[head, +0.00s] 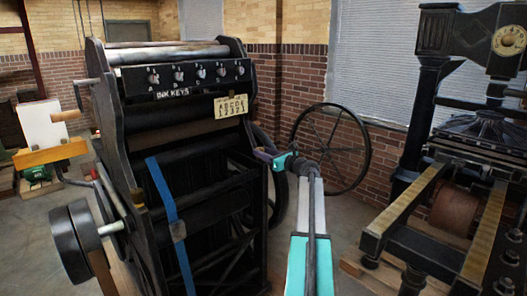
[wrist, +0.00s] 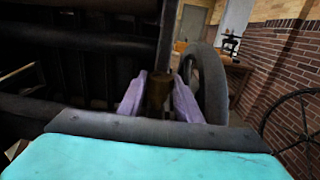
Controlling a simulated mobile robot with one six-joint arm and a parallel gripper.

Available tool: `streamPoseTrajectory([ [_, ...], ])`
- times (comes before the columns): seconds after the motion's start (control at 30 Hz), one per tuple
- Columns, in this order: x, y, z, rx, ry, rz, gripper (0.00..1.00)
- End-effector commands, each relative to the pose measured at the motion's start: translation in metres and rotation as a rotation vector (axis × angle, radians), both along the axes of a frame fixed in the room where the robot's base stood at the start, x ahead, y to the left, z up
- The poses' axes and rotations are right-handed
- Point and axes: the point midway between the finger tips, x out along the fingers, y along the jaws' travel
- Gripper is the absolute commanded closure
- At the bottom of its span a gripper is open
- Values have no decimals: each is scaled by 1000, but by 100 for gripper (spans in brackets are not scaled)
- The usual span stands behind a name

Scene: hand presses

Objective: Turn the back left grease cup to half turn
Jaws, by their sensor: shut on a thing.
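A small brass-brown cylinder, which looks like the grease cup (wrist: 158,93), stands between the two purple fingers of my gripper (wrist: 160,80) in the wrist view. The fingers are shut on it, one on each side. In the head view my gripper (head: 267,156) reaches the right side of the black press (head: 130,130), and the cup does not show there. I cannot read any turn mark on the cup, and its lower part is hidden behind my gripper's body.
A dark wheel rim (wrist: 208,85) stands close to the right of the cup. A large spoked wheel (head: 331,146) is by the brick wall. Another press (head: 440,180) fills the right side. Floor shows between the two presses.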

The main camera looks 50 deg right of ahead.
Motion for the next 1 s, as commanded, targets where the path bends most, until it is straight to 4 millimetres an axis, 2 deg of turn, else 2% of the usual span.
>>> streamPoseTrajectory([
  [0.5,0,6,2,0,0,-204,91],
  [0.9,0,4,1,0,0,-222,91],
  [0.93,0,4,1,0,0,-222,63],
  [1.0,0,4,1,0,0,-222,52],
])
